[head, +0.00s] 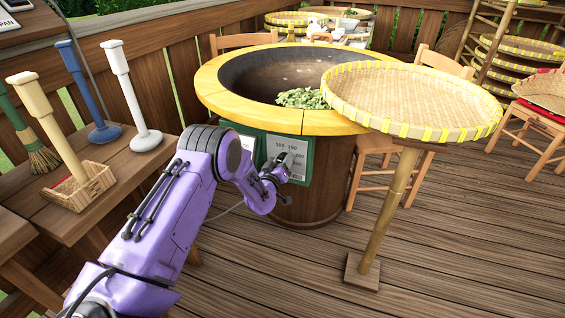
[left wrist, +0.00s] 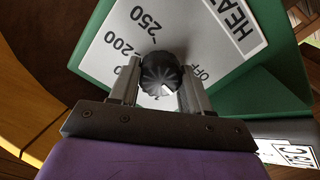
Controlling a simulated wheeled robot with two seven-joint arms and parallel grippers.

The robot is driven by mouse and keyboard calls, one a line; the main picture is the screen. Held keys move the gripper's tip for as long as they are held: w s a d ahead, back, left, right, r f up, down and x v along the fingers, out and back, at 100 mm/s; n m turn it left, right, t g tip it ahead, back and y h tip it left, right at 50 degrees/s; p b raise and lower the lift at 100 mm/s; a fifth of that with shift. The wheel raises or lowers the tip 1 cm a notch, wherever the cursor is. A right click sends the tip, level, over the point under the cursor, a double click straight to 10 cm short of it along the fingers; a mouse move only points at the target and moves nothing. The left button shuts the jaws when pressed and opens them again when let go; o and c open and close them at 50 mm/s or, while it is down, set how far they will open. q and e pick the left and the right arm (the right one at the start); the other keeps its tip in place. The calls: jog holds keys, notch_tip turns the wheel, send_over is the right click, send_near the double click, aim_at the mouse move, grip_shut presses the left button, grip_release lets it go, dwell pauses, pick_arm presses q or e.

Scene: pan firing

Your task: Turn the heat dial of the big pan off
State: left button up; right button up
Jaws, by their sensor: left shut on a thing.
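The big pan (head: 250,75) is a dark bowl in a round stand with a yellow rim, and green leaves (head: 302,98) lie in it. A green control box with a white heat panel (head: 287,148) is on the stand's front. In the left wrist view the black ridged heat dial (left wrist: 161,70) sits on that panel, near the marks 250, 200 and OFF. A small white mark shows on the dial; its exact setting I cannot tell. My left gripper (left wrist: 158,92) is shut on the dial, one finger on each side. In the head view the dial is mostly hidden by the gripper (head: 284,178).
A round yellow-edged bamboo tray (head: 410,95) on a post stands right of the pan, overlapping its rim. Chairs stand around.

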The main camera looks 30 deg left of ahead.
pick_arm(q)
jog(key=n, duration=0.4)
jog(key=shift+w+a+r+n+b, duration=0.1)
jog(key=shift+w+r+n+b, duration=0.05)
jog(key=shift+r+n+b, duration=0.2)
jog(key=shift+n+b, duration=0.45)
jog(key=shift+n, duration=1.5)
jog(key=shift+a, duration=0.1)
jog(key=o, duration=1.1)
jog(key=shift+f, duration=0.15)
jog(key=shift+c, duration=0.2)
jog(key=shift+s+f, duration=0.1)
jog(key=shift+s, duration=0.1)
jog(key=p+v, duration=0.1)
jog(key=v, duration=0.9)
jog(key=shift+s, duration=0.1)
